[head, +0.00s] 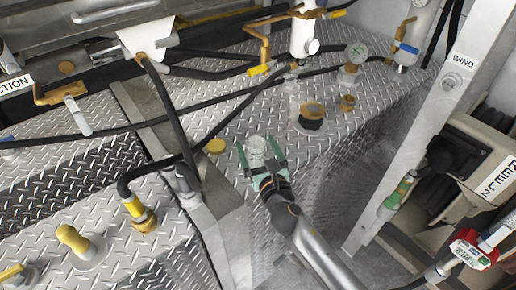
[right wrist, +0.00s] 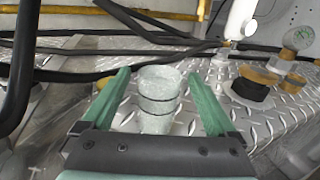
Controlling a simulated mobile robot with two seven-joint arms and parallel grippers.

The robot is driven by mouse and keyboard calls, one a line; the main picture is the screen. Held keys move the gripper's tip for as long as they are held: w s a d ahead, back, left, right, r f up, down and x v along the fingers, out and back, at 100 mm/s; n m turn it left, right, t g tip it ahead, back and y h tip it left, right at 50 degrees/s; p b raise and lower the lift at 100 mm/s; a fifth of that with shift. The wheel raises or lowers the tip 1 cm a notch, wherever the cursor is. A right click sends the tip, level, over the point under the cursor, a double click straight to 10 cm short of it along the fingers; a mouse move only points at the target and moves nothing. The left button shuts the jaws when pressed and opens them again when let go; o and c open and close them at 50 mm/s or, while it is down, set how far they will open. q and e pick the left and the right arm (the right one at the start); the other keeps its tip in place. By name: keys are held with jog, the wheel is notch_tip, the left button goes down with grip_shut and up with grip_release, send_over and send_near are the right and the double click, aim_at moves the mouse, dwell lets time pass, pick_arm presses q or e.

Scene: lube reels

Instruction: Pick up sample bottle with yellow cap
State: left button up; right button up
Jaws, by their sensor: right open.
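A pale, translucent sample bottle (head: 257,152) with dark bands stands on the diamond-plate deck, and it also shows in the right wrist view (right wrist: 158,97). No yellow cap can be made out on its top. A flat yellow round cap (head: 216,146) is on the deck just left of it; in the right wrist view it is partly behind the left finger. My right gripper (head: 257,143) is open, with its green fingers on either side of the bottle. In the right wrist view gaps show between bottle and fingers. My left gripper is not in view.
A black-and-brass fitting (head: 312,117) stands right of the bottle. Black hoses (head: 225,120) cross the deck behind and left. A gauge (head: 356,53) and valves stand at the back. A metal post (head: 415,130) and reel equipment are at the right.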

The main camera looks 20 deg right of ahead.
jog(key=shift+w, duration=0.35)
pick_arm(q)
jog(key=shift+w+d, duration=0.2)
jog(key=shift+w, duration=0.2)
pick_arm(e)
jog(key=shift+s, duration=0.1)
jog(key=shift+c, duration=0.7)
jog(key=c, duration=1.3)
jog(key=shift+r, duration=0.1)
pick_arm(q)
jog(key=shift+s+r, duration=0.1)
pick_arm(e)
jog(key=shift+r, duration=0.1)
